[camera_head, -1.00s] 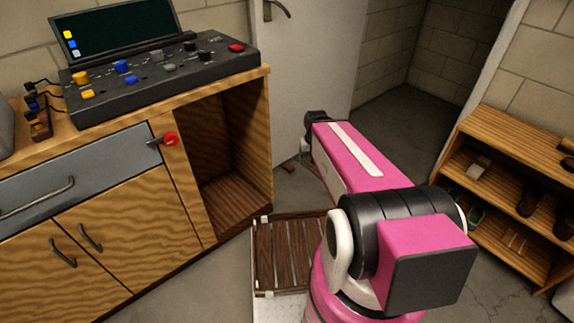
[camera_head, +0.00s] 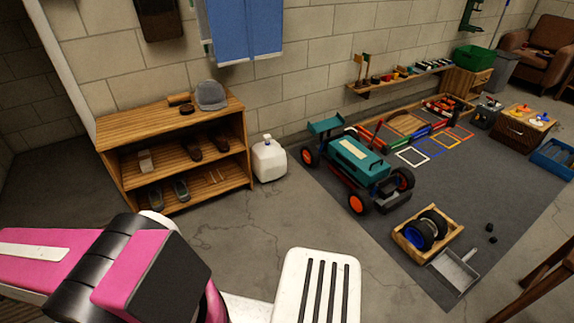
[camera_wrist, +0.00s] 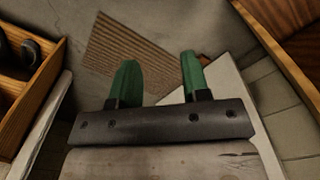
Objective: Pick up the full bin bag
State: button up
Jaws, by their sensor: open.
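I cannot make out a full bin bag in either view. A grey bin (camera_head: 503,70) stands at the far back right, beside a green crate (camera_head: 474,58); its contents are too small to tell. My gripper (camera_wrist: 157,76) shows in the wrist view with its two green fingers apart and nothing between them. It hangs above the floor near a brown ribbed mat (camera_wrist: 125,57). In the head view my pink arm crosses the lower left and the gripper itself is out of the picture.
A wooden shoe shelf (camera_head: 180,160) stands left, with a white canister (camera_head: 268,160) beside it. A teal racecar (camera_head: 358,165) and a wooden box with wheels (camera_head: 428,232) occupy the dark mat (camera_head: 470,190). Bare concrete floor (camera_head: 330,220) lies in front. A wooden stool edge shows lower right.

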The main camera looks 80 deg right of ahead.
aim_at(268, 159)
jog(key=z, duration=2.85)
jog(key=i+l+z, duration=0.1)
jog(key=i+l, duration=0.35)
jog(key=i+l+z, duration=0.15)
jog(key=i+l, duration=0.25)
jog(key=i, duration=0.15)
jog(key=i+l+z, duration=0.1)
jog(key=i+l, duration=0.25)
jog(key=i, duration=0.2)
